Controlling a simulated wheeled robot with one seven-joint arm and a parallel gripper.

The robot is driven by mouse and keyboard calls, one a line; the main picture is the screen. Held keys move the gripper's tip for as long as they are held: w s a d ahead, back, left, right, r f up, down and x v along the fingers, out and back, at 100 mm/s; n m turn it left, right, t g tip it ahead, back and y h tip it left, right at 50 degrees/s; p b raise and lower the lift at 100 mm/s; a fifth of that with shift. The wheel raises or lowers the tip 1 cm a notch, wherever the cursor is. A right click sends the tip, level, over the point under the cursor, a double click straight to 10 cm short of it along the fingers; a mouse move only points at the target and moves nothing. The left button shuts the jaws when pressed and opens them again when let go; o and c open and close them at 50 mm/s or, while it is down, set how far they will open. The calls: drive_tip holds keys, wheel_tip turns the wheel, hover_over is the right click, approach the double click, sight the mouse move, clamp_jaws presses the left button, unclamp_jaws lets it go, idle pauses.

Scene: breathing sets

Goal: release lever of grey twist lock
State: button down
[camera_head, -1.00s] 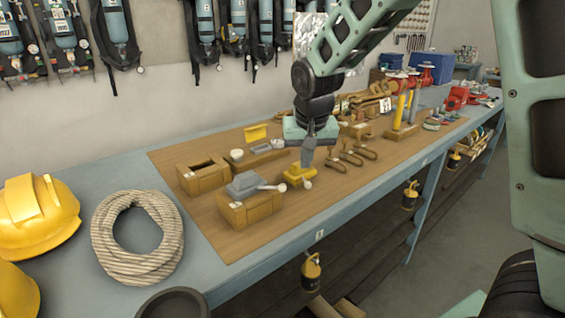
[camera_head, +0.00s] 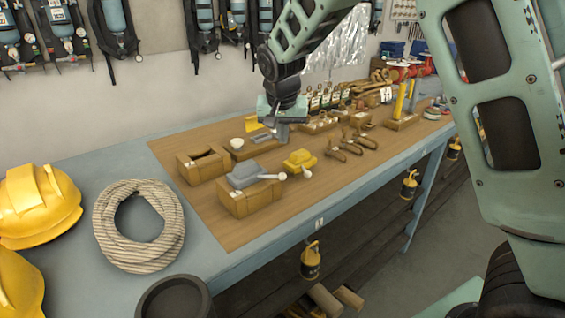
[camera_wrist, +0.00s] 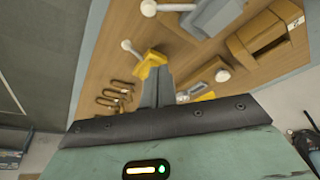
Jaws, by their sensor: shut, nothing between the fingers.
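The grey twist lock (camera_head: 250,174) sits on top of a wooden box at the near side of the brown board. Its lever (camera_head: 272,177) sticks out to the right and ends in a white ball. In the wrist view the grey lock (camera_wrist: 215,14) is at the top edge, with its lever (camera_wrist: 172,7) pointing left. My gripper (camera_head: 281,138) is shut and empty, raised above the board behind and to the right of the grey lock, apart from it. In the wrist view its fingers (camera_wrist: 164,76) overlap part of a yellow lock.
A yellow twist lock (camera_head: 299,160) with a white-ball lever stands to the right of the grey one. An open-topped wooden box (camera_head: 203,166) is to the left. A rope coil (camera_head: 138,224) and yellow helmets (camera_head: 35,204) are at left.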

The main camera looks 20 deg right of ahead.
sight(263, 178)
wheel_tip(263, 178, down, 8)
drive_tip(key=s+p, duration=0.1)
drive_tip(key=p, duration=0.2)
drive_tip(key=shift+a+p, duration=0.25)
drive_tip(key=shift+p, duration=0.15)
